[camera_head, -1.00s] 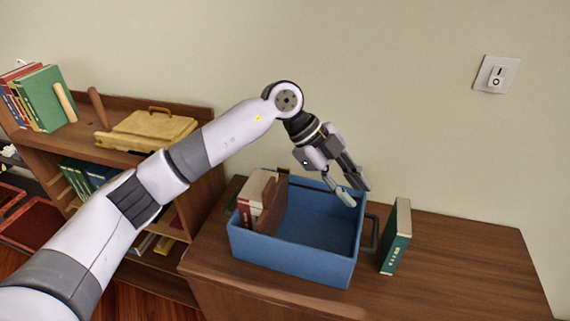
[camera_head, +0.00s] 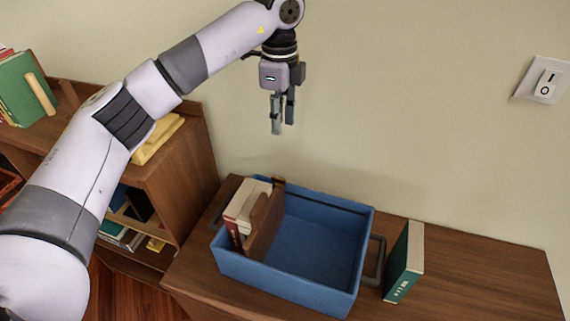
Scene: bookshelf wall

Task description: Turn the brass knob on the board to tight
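No brass knob and no board with a knob shows in this view. My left gripper (camera_head: 282,126) hangs in front of the bare wall, above and behind the blue crate, with its fingers pointing down. A narrow gap shows between its two fingers, and nothing is held between them. My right gripper is out of view.
The blue crate (camera_head: 285,290), holding books (camera_head: 236,226) at its left, stands on a wooden cabinet top (camera_head: 465,285). A teal book (camera_head: 406,264) stands right of it. A rocker switch (camera_head: 545,83) is on the wall. A bookshelf (camera_head: 185,165) is at left.

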